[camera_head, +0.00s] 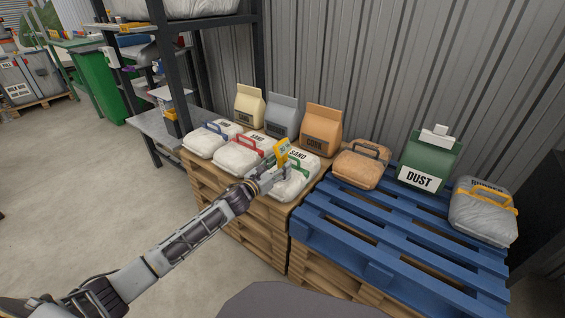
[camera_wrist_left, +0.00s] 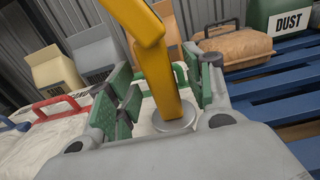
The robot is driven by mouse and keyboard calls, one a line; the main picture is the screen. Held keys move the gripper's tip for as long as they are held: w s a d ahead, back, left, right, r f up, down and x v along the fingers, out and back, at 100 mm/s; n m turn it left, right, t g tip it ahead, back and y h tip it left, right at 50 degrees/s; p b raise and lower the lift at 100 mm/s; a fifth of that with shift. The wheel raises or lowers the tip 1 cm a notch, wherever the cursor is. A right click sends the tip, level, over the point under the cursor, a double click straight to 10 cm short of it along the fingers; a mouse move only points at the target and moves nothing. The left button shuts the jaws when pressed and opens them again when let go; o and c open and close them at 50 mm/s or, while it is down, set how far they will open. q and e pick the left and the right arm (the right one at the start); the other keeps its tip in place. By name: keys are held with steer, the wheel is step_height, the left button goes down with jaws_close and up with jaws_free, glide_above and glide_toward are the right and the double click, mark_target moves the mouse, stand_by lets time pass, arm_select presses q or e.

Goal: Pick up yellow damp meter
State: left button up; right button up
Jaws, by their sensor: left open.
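The yellow damp meter (camera_head: 282,149) stands up among the white sand bags at the front right of the wooden pallet stack. In the left wrist view the damp meter (camera_wrist_left: 160,85) rises between my two green-padded fingers, with a round grey foot at its bottom. My left gripper (camera_head: 274,172) is open around the meter's lower part; it also shows in the left wrist view (camera_wrist_left: 158,92). I cannot tell whether either pad touches the meter. The meter's face is small in the head view. My right gripper is not in view.
White bags with red handle (camera_head: 238,155) and green handle (camera_head: 290,181) lie close by. Upright paper bags (camera_head: 319,128) stand behind. A blue pallet (camera_head: 375,232) at right carries a tan bag (camera_head: 360,168), a green dust container (camera_head: 430,160) and a grey bag (camera_head: 482,215).

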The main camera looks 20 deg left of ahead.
arm_select(q)
steer(key=shift+b+x, duration=0.35)
steer(key=shift+x, duration=0.85)
steer(key=shift+r, duration=0.1)
jaws_close()
